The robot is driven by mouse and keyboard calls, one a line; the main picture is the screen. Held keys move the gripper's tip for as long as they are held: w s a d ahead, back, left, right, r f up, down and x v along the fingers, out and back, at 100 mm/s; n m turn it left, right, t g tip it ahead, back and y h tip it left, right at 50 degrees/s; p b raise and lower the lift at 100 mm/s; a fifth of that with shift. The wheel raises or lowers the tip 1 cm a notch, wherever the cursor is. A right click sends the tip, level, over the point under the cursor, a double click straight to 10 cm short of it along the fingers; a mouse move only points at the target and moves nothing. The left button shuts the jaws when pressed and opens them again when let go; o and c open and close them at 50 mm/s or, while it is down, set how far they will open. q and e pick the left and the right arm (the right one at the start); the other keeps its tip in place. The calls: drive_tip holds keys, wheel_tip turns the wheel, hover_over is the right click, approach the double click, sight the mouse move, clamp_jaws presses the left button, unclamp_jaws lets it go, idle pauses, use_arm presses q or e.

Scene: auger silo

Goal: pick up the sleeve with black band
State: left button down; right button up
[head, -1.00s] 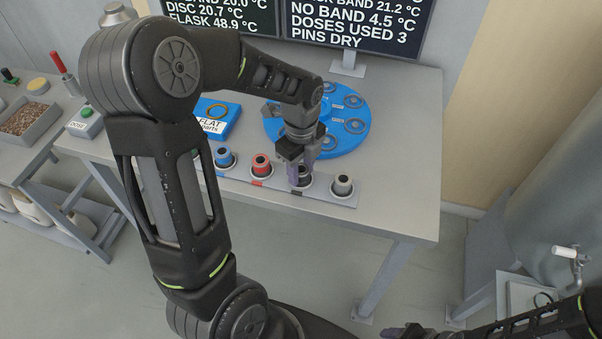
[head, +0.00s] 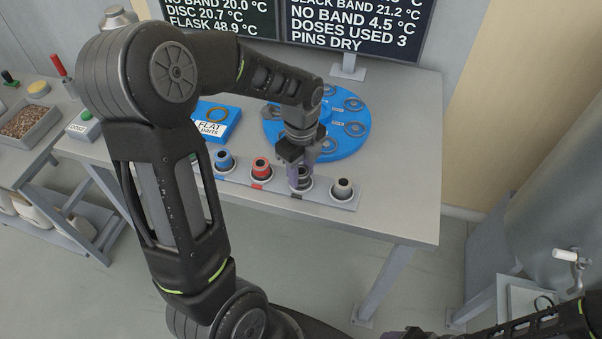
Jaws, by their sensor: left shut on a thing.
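The sleeve with black band (head: 305,181) is in the rack (head: 272,188) near the table's front edge, third of the visible sleeves from the left, partly hidden by my gripper. My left gripper (head: 301,180) points down from above and is shut on this sleeve. I cannot tell whether the sleeve is clear of its seat. To its left are a red sleeve (head: 261,166) and a blue sleeve (head: 224,160). To its right is a grey sleeve (head: 343,188). My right gripper (head: 410,335) shows only in part at the bottom edge, and its fingers are not clear.
A blue disc with rings (head: 352,140) lies behind the rack. A blue box labelled FLAT parts (head: 215,122) is left of it. A screen (head: 355,25) stands at the back. The table's right part (head: 405,150) is free.

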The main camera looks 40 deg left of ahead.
sight(301, 170)
use_arm(q)
wheel_tip(301, 170, up, 10)
drive_tip(key=shift+f+b, duration=0.25)
drive_tip(key=shift+b, duration=0.3)
idle(0.4)
